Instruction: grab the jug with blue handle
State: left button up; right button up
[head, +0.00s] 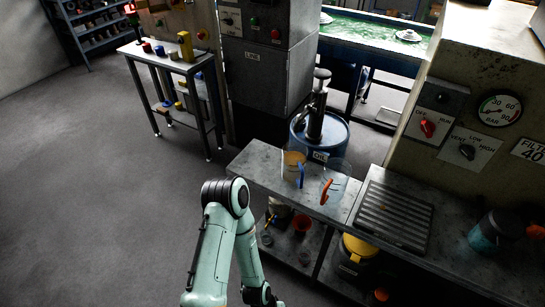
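A clear jug with a blue handle (292,160) stands upright near the left end of the grey bench and holds something amber-coloured. Its blue handle (300,175) is on the side towards the lower right. A second clear jug (340,179) with an orange handle (326,191) stands just right of it. One of my arms rises from the bottom edge, left of the bench, and bends back down. Its wrist reaches the bottom edge, well below the jugs, and its gripper is cut off. My other gripper is out of view too.
The bench (256,162) carries a ribbed drain tray (396,214) and a dark teal vessel (487,236) to the right. A blue drum (333,133) with a hand pump (317,110) stands behind the jugs. Buckets and cups fill the lower shelf. The left floor is clear.

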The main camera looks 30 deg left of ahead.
aim_at(294, 155)
jog(key=u, duration=0.85)
jog(key=j, duration=0.1)
jog(key=i+u, duration=0.05)
